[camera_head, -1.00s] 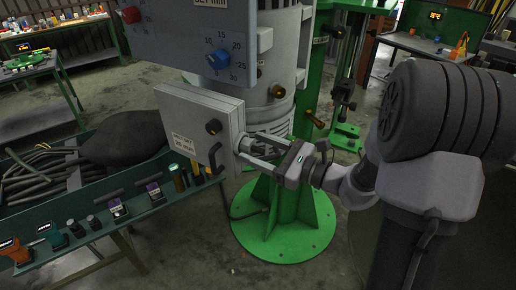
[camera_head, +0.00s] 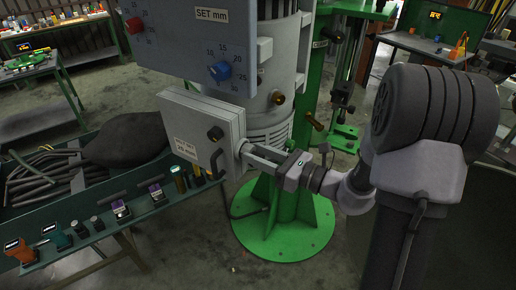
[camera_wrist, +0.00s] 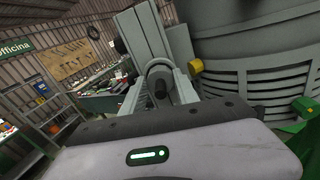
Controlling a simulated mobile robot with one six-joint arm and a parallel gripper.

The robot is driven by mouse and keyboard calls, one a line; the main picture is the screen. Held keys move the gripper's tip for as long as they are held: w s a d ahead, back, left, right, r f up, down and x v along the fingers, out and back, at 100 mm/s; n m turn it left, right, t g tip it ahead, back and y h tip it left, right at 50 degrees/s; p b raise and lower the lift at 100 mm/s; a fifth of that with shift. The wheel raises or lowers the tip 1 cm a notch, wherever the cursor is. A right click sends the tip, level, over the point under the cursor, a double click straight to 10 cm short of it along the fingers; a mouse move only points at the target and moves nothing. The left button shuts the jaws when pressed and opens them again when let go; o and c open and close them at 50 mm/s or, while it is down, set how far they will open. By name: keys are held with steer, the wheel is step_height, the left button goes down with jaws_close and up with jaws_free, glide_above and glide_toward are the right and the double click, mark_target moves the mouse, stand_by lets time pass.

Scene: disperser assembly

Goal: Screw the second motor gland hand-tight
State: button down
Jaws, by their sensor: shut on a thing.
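The grey motor box (camera_head: 203,128) with a small label is on the side of the machine. In the wrist view this gland (camera_wrist: 160,86) shows as a grey ring with a dark centre between the fingers. The box (camera_wrist: 146,38) rises behind it. The fingers hide most of the gland, and I cannot tell how far it is screwed in.
A larger control box (camera_head: 190,40) with red and blue knobs overhangs above. The ribbed motor body (camera_head: 270,120) and a green pedestal (camera_head: 283,225) stand close by. A green bench (camera_head: 150,205) with cables and small tools is at the left.

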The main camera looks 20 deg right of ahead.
steer(key=m+p, duration=0.4)
steer(key=shift+r+m, duration=0.2)
steer(key=shift+m, duration=0.2)
steer(key=m+p, duration=0.7)
steer(key=m, duration=0.1)
steer(key=m+p, duration=0.2)
steer(key=shift+f+m, duration=0.2)
steer(key=shift+m, duration=0.2)
steer(key=shift+d+f+m+p, duration=0.1)
steer(key=shift+f+m+p, duration=0.05)
steer(key=shift+m+p, duration=1.85)
steer(key=shift+m+b, duration=0.3)
steer(key=shift+m, duration=0.2)
steer(key=c, duration=0.9)
jaws_free()
